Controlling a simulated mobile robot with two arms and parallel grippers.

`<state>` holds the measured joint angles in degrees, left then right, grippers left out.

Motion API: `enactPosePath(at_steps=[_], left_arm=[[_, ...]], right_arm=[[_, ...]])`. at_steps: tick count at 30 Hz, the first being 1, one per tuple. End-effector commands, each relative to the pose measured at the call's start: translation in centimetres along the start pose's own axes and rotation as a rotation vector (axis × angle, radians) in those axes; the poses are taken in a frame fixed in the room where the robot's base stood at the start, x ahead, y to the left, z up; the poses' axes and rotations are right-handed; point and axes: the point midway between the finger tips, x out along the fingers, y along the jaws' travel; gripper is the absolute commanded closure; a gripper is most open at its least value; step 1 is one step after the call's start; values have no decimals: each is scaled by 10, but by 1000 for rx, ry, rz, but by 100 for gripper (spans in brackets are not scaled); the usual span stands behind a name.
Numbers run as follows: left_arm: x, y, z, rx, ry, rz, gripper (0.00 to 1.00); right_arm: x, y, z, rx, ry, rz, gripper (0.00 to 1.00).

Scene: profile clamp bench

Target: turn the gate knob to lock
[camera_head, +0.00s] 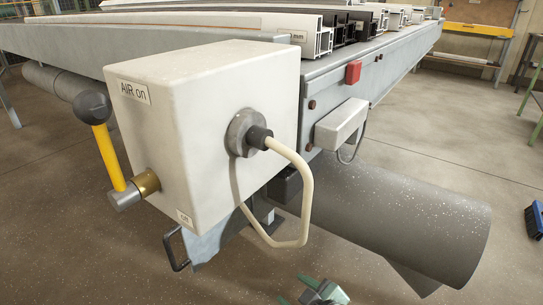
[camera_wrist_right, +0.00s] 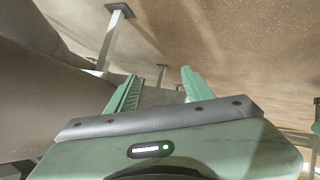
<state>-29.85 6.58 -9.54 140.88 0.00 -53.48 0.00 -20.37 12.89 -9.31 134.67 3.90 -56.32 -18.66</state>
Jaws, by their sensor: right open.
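A black ball knob (camera_head: 92,106) on a yellow lever (camera_head: 108,155) stands tilted at the left of a pale box in the head view. The lever joins a grey and brass fitting (camera_head: 144,184) on the box. The box (camera_head: 215,95) bears an "AIR on" label (camera_head: 134,91) and a small "off" label (camera_head: 184,217). No marking for a gate or lock is readable. My right gripper (camera_head: 315,290) shows partly at the bottom edge, apart from the box and lever. In the right wrist view its two green fingers (camera_wrist_right: 160,82) are spread and empty. My left gripper is out of view.
A cream cable loop (camera_head: 304,200) hangs from the box front. A large grey cylinder (camera_head: 410,220) lies under the bench at right. White and black profiles (camera_head: 320,35) lie on the bench (camera_head: 365,75). Open floor (camera_head: 450,125) spreads at right.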

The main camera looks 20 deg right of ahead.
Motion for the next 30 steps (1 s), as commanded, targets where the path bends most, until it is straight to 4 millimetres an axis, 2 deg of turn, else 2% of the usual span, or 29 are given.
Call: enactPosePath(at_steps=[5,10,12,16,19,23,30], left_arm=[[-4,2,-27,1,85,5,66],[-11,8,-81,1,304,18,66],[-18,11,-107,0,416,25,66],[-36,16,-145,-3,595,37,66],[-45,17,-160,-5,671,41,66],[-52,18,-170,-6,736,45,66],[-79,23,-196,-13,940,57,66]], right_arm=[[24,41,-32,-325,56,42,48],[42,95,-94,-670,202,173,48],[43,120,-125,-812,268,255,48],[38,158,-172,-1020,359,404,48],[34,173,-191,-1101,392,472,48],[39,178,-200,-1128,403,496,48],[68,183,-218,-1124,403,495,48]])
